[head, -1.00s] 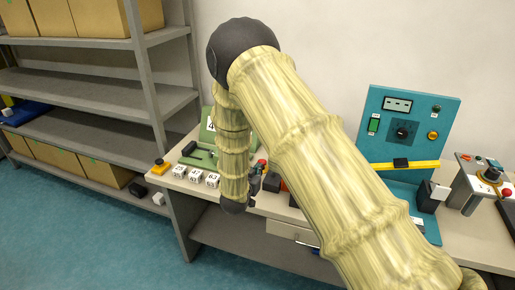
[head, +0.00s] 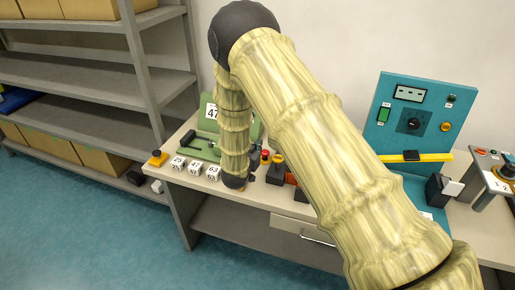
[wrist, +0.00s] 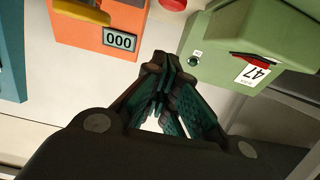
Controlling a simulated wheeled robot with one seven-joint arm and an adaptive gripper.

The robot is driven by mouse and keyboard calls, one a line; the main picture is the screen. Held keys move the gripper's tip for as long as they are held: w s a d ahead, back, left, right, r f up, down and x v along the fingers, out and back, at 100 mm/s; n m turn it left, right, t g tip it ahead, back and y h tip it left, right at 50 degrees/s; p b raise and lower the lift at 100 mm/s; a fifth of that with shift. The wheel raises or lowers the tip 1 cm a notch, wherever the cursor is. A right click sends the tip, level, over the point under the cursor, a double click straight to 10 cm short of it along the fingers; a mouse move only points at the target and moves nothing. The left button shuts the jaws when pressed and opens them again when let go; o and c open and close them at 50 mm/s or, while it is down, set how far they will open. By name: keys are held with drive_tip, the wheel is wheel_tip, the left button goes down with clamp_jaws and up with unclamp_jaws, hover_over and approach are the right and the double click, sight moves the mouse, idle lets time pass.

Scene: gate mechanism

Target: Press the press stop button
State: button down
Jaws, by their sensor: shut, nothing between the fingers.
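A small red button (head: 265,155) shows on the bench beside my gripper in the head view. A red round part (wrist: 172,4), cut off by the top edge, shows in the wrist view. I cannot tell whether it is the press stop button. The green machine (head: 208,124) with a "47" card stands left of my gripper; its green body (wrist: 245,45) is at the upper right in the wrist view. My gripper (wrist: 163,60) is shut and empty, with its fingertips short of the red part in the picture. My forearm partly hides it in the head view.
An orange box (wrist: 75,35) with a "000" display is at the upper left. A yellow-based button (head: 158,158) and numbered blocks (head: 195,167) stand at the bench's left end. A teal panel (head: 385,88) is at the right. Grey shelves (head: 95,95) stand left.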

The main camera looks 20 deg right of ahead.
drive_tip(key=p, duration=0.3)
hover_over(263, 154)
drive_tip(key=f, duration=0.1)
drive_tip(key=shift+d+f, duration=0.1)
drive_tip(key=shift+f, duration=0.75)
drive_tip(key=shift+w+f+p, duration=0.1)
drive_tip(key=shift+f+p, duration=0.75)
drive_tip(key=shift+f, duration=0.6)
